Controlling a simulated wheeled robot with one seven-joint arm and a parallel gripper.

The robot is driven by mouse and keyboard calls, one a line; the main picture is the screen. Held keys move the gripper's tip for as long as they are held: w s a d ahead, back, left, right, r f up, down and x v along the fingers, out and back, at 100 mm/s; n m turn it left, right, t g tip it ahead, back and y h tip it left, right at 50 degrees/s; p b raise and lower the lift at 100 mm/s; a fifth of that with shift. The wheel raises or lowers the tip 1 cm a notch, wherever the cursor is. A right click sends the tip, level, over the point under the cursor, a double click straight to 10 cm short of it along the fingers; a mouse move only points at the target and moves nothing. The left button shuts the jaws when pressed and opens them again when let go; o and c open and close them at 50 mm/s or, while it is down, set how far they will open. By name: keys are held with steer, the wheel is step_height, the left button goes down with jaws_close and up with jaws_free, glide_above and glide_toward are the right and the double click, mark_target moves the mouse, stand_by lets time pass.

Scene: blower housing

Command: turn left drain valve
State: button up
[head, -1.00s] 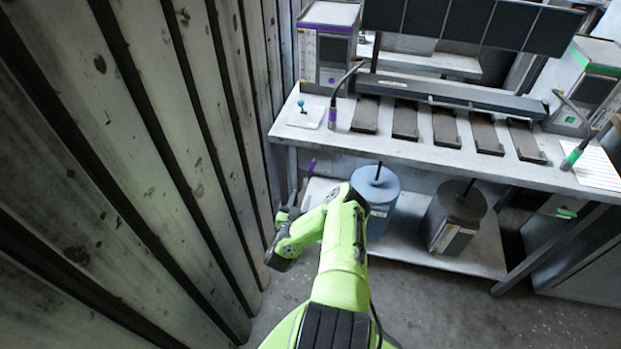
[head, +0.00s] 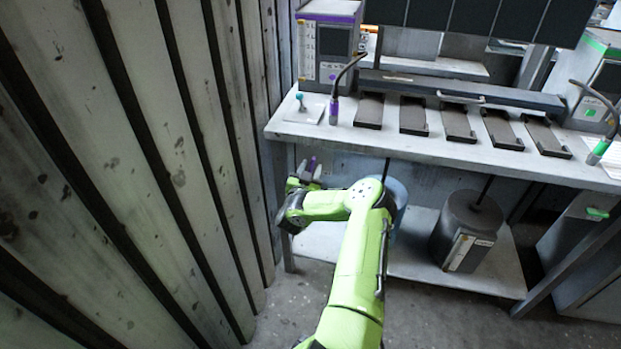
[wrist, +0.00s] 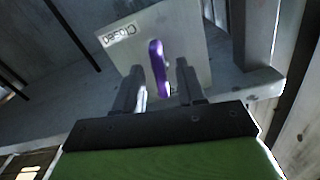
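The left drain valve shows as a purple handle (wrist: 158,68) in the wrist view, in front of a pale plate (wrist: 165,35) marked "CLOSED". My gripper (wrist: 160,80) is open, with one finger on each side of the purple handle and visible gaps between. In the head view the purple handle (head: 312,164) stands just past my gripper (head: 305,172), under the left end of the workbench.
The workbench (head: 420,150) spans above, with a lower shelf (head: 415,260). A blue canister (head: 398,190) is partly hidden by my arm; a dark canister (head: 468,225) stands to its right. A corrugated wall (head: 130,130) runs close on the left. A bench leg (wrist: 262,35) is near the gripper.

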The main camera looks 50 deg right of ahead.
steer(key=shift+d+r, duration=0.1)
steer(key=shift+d, duration=0.05)
jaws_close()
steer(key=shift+m+p, duration=0.3)
steer(key=shift+p, duration=0.2)
steer(key=m+p, duration=0.2)
steer(key=shift+r+m, duration=0.1)
steer(key=shift+m, duration=0.3)
steer(key=m+p, duration=0.2)
steer(key=m, duration=0.1)
steer(key=shift+m, duration=0.3)
steer(key=m, duration=0.4)
steer(key=shift+f+m+p, duration=0.25)
steer(key=shift+m+p, duration=0.05)
steer(key=shift+p, duration=0.05)
steer(key=m, duration=0.4)
steer(key=shift+f, duration=0.1)
steer(key=shift+m, duration=0.3)
